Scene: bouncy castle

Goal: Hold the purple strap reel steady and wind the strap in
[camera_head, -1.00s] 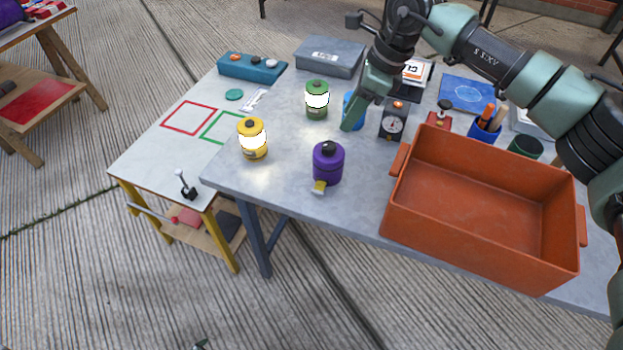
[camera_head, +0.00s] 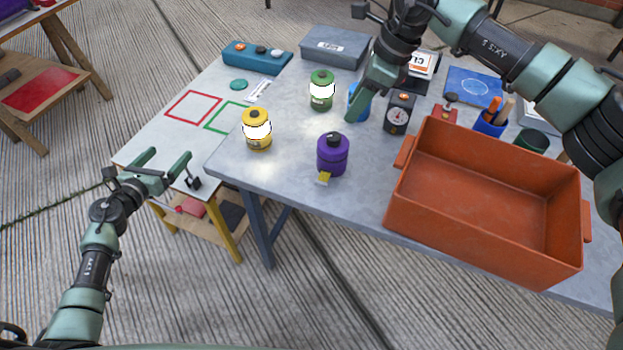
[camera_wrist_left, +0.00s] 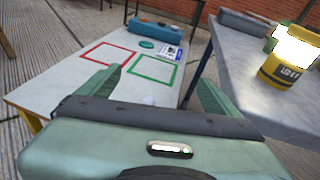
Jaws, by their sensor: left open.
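The purple strap reel (camera_head: 333,155) stands upright on the grey table (camera_head: 290,185), near its front edge. It has a dark knob on top and a short yellow strap end at its lower front. My left gripper (camera_head: 168,160) is open and empty in front of the white side table, well to the left of the reel. In the left wrist view my left gripper (camera_wrist_left: 160,88) points toward that table's red and green squares. My right gripper (camera_head: 357,108) points down at the blue reel (camera_head: 359,103) and partly hides it; whether it grips it is unclear.
A yellow reel (camera_head: 257,130) and a green reel (camera_head: 321,90) stand left of and behind the purple one. A large orange bin (camera_head: 400,215) fills the right side. A dial gauge (camera_head: 398,114) stands behind. The white side table (camera_head: 160,140) adjoins at left.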

